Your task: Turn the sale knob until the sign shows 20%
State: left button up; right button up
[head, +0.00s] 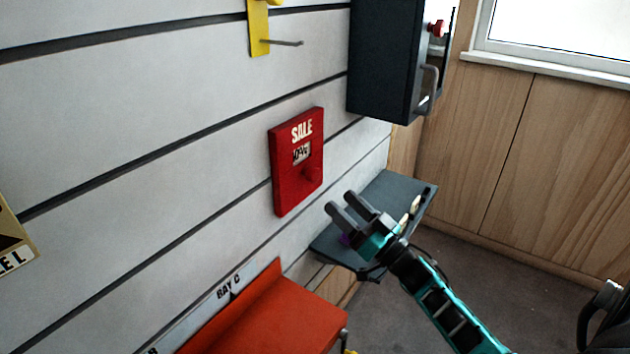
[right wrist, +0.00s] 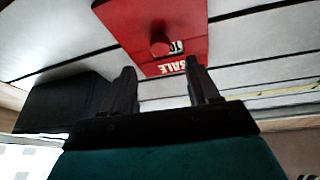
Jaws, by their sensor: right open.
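The red sale sign (head: 284,180) is mounted on the grey slatted wall, with white SALE lettering at its top. Its small display window (head: 302,152) holds dark figures, too small to read surely in the head view. In the right wrist view the window (right wrist: 177,46) is upside down and seems to show 10, partly cut off. The round red sale knob (head: 312,173) sits below the window; it also shows in the right wrist view (right wrist: 160,47). My right gripper (head: 340,201) is open and empty, below and right of the sign, apart from the knob. My left gripper is out of view.
A dark cabinet (head: 378,65) with a handle hangs right of the sign. A dark grey shelf (head: 400,190) with small items is behind my right gripper. An orange-red shelf (head: 265,315) juts out below, by the BAY C label. A yellow hook (head: 258,30) is above.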

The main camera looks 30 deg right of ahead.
aim_at(316, 179)
jog(key=x, duration=0.8)
jog(key=shift+w, duration=0.15)
jog(key=c, duration=1)
